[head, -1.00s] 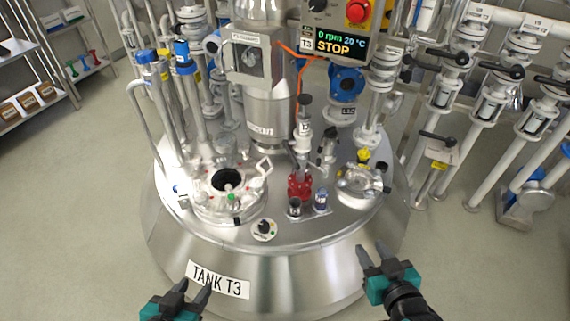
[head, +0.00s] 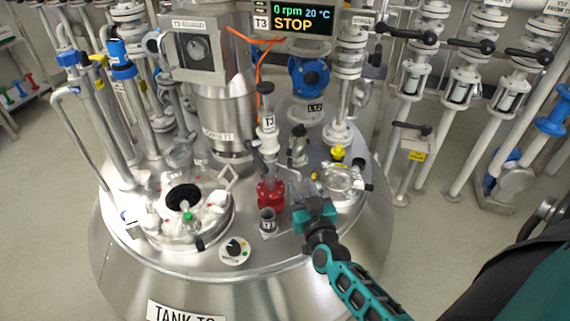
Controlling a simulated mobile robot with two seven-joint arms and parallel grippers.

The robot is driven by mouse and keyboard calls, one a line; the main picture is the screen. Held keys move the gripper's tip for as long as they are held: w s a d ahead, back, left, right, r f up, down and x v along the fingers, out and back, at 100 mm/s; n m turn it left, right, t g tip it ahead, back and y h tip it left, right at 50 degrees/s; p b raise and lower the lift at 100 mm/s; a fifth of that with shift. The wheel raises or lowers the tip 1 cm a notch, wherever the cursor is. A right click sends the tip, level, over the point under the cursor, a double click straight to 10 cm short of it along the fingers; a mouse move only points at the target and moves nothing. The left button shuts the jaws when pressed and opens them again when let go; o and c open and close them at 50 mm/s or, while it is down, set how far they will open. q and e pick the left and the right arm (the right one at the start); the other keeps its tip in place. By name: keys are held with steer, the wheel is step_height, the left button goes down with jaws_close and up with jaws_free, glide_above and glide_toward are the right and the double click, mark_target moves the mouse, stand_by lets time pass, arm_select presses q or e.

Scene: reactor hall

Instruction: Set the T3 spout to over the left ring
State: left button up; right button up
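The T3 sampling fitting (head: 268,122) is a white upright valve with a black top knob and a T3 label, standing on the tank lid. Its red lower part (head: 271,193) sits just behind a small open metal cup (head: 268,220); which way the spout points is too small to tell. The cup stands in what may be the left ring. My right gripper (head: 314,207) is over the lid, right of the cup and the red part, apart from them. Its fingers are hard to make out, and it hides the spot right of the cup. My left gripper is out of view.
The round open hatch (head: 184,197) with clamps is at the left of the lid, a clamped glass port (head: 342,182) at the right. A dial (head: 235,249) sits at the front. Pipes crowd the back, and the display (head: 293,18) reads STOP.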

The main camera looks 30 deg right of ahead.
mark_target(291, 164)
steer(key=b+x, duration=0.2)
steer(key=x, duration=0.7)
steer(key=shift+w+f+b, duration=0.15)
steer(key=shift+b, duration=0.15)
steer(key=shift+w+d, duration=0.2)
steer(key=shift+w, duration=0.25)
steer(key=shift+c, duration=0.5)
jaws_close()
